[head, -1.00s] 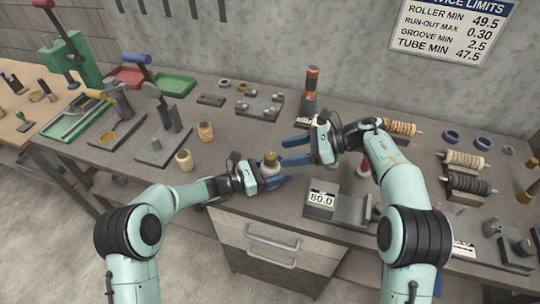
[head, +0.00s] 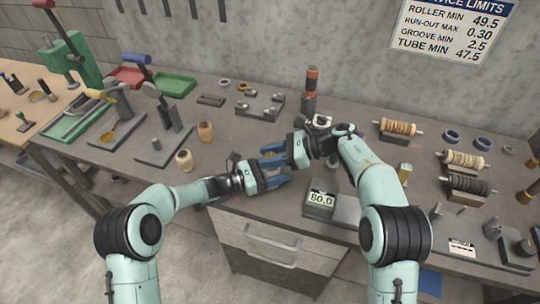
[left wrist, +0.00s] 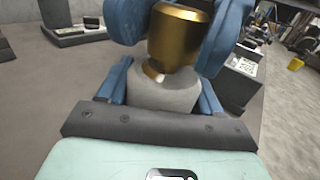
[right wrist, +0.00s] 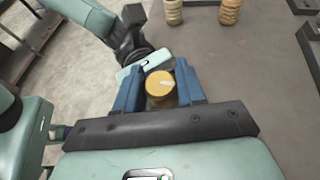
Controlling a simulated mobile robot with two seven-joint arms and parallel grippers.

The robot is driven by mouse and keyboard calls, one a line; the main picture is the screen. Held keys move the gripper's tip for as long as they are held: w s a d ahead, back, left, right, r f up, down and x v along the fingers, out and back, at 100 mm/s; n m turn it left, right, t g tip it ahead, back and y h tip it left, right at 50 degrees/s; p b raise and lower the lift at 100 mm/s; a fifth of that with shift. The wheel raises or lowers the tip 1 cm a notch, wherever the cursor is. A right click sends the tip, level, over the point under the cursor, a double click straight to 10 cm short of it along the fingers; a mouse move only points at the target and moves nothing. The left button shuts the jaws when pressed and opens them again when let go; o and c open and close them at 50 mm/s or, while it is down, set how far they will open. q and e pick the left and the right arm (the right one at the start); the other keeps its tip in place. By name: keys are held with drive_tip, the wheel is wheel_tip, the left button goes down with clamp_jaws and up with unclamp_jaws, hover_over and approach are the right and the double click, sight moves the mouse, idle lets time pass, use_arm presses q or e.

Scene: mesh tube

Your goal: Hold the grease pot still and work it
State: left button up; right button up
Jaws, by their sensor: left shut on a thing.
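The grease pot has a pale grey body (left wrist: 165,93) and a brass-coloured cap (left wrist: 178,35). My left gripper (head: 270,179) is shut on the body and holds the pot above the bench front edge. My right gripper (head: 272,156) has its blue fingers on two sides of the cap, above the left fingers. In the right wrist view the cap (right wrist: 159,86) sits between those fingers, seen from above. I cannot tell whether the right fingers press on it. In the head view the grippers hide most of the pot.
Two tan rollers (head: 184,160) stand upright to the left. A dark cylinder with an orange top (head: 310,90) stands behind. Spools (head: 465,160) on stands are at the right.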

drive_tip(key=shift+m+t, duration=0.3)
drive_tip(key=m+t+h, duration=0.1)
drive_tip(key=m+t, duration=0.3)
drive_tip(key=shift+r+t, duration=0.15)
drive_tip(key=shift+t, duration=0.25)
drive_tip(key=m+t+h, duration=0.3)
drive_tip(key=m+t, duration=0.1)
drive_tip(key=shift+w+m, duration=0.1)
drive_tip(key=shift+m, duration=0.2)
drive_tip(key=shift+a+m+t+h, duration=0.2)
drive_tip(key=shift+m+t+h, duration=0.3)
drive_tip(key=shift+m+h, duration=0.3)
drive_tip(key=shift+a+f+m+t+h, duration=0.1)
drive_tip(key=shift+f+m+t+h, duration=0.35)
drive_tip(key=shift+m+h, duration=0.4)
drive_tip(key=shift+d+m+t+h, duration=0.15)
drive_tip(key=shift+m+t+h, duration=0.15)
drive_tip(key=shift+m+h, duration=0.6)
drive_tip(key=shift+d+m+t+h, duration=0.1)
drive_tip(key=shift+m+t+h, duration=0.15)
drive_tip(key=shift+m+h, duration=0.6)
drive_tip(key=m+h, duration=0.1)
drive_tip(key=h, duration=0.2)
drive_tip(key=shift+d+r+m, duration=0.1)
drive_tip(key=shift+r+m, duration=0.1)
drive_tip(key=shift+m, duration=0.2)
drive_tip(key=shift+r+m+g+h, duration=0.1)
drive_tip(key=shift+m+g+h, duration=0.2)
drive_tip(key=shift+m+h, duration=2)
drive_tip(key=shift+h, duration=0.4)
